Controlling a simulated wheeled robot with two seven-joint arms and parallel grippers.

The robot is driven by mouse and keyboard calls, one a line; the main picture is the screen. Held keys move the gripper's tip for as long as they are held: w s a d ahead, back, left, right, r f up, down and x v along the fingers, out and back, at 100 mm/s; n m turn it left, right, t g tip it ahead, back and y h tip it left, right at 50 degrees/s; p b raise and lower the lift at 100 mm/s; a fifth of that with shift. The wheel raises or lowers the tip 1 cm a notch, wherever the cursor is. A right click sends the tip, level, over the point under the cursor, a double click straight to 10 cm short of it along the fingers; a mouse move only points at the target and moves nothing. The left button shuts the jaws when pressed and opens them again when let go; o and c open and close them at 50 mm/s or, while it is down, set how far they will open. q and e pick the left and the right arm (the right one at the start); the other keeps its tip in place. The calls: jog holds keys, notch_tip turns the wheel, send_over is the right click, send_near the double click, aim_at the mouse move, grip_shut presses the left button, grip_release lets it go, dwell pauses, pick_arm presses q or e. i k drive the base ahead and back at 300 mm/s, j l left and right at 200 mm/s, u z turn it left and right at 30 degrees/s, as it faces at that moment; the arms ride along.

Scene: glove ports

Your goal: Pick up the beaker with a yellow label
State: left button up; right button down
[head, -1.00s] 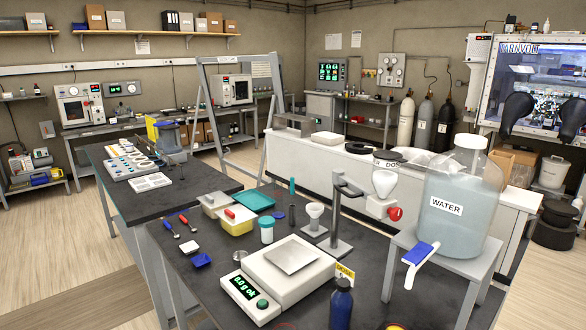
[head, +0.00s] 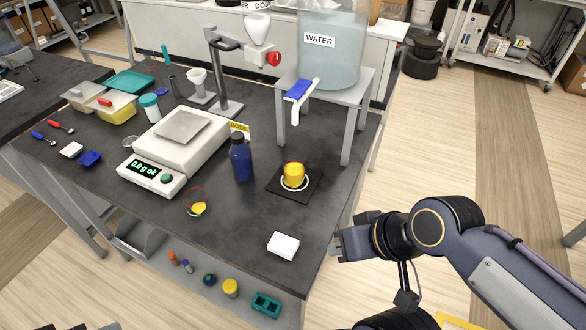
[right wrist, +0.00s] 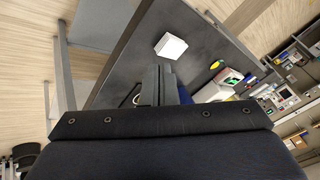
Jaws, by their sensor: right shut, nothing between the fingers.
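A small clear vessel with a reddish rim and a yellow patch (head: 198,209), which looks like a yellow-labelled beaker, stands on the dark bench in front of the balance. A yellow patch also shows in the right wrist view (right wrist: 216,64). A second, yellow cup-like vessel (head: 293,175) stands on a black pad with a white ring; I cannot tell whether its yellow is a label or contents. My right gripper (head: 338,246) is shut and empty, just off the bench's right edge, apart from both vessels. Its dark fingers (right wrist: 166,84) show in the right wrist view.
A white block (head: 283,245) lies near the bench corner, close to my right gripper. A dark blue bottle (head: 241,160) stands between the two vessels. The balance (head: 175,145) is behind left. The water tank's stand (head: 345,88) is behind right. Floor is open right of the bench.

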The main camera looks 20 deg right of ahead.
aim_at(294, 161)
jog(key=i+j+z, duration=0.3)
jog(key=j, duration=0.35)
jog(key=i+j+z, duration=0.2)
jog(key=j, duration=0.2)
jog(key=i+j+z, duration=0.15)
jog(key=j, duration=0.2)
